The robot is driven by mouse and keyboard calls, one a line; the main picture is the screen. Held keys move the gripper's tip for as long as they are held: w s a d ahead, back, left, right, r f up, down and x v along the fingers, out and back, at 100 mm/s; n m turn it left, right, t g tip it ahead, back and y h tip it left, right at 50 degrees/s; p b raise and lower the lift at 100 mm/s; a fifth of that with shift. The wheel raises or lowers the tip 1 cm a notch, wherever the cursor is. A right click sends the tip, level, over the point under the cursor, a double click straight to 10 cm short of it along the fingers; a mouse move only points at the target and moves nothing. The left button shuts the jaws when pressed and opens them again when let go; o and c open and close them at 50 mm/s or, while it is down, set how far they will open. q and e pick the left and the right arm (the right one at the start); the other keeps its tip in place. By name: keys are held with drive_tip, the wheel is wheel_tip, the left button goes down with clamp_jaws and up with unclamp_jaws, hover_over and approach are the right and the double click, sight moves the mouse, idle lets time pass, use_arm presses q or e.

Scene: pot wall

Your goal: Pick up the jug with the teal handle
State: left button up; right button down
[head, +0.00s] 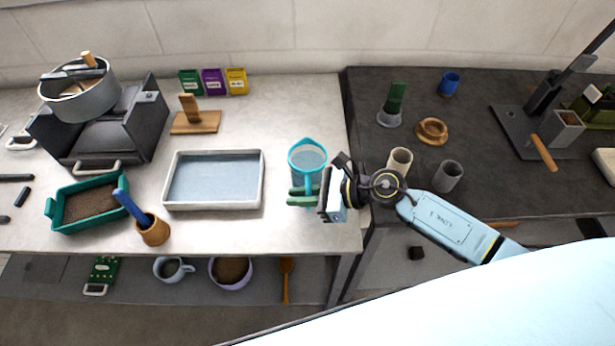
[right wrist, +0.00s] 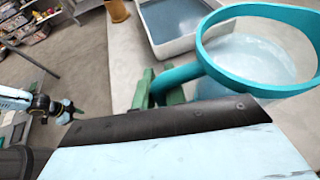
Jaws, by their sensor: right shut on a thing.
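The jug (head: 308,157) has a clear body with a teal rim and a teal handle. It is at the right end of the light table in the head view, and its rim and handle fill the upper right of the right wrist view (right wrist: 262,62). My right gripper (head: 306,197) has green fingers and is shut on the jug's teal handle, on the near side of the jug. The green fingers also show at the handle in the right wrist view (right wrist: 160,90). I cannot tell whether the jug's base touches the table.
A white-rimmed tray (head: 259,191) lies left of the jug. An orange pot (head: 152,232) with a blue-handled tool and a green tray (head: 55,215) stand further left. A beige cup (head: 399,161) and a grey cup (head: 448,176) stand near my right arm on the dark table.

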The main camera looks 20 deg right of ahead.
drive_tip(key=shift+r, duration=0.25)
wheel_tip(320, 180, up, 10)
drive_tip(key=p, duration=0.2)
drive_tip(key=shift+f+p, duration=0.25)
drive_tip(key=shift+p, duration=0.05)
idle(0.6)
drive_tip(key=shift+r, duration=0.1)
idle(1.2)
drive_tip(key=shift+w+r, duration=0.1)
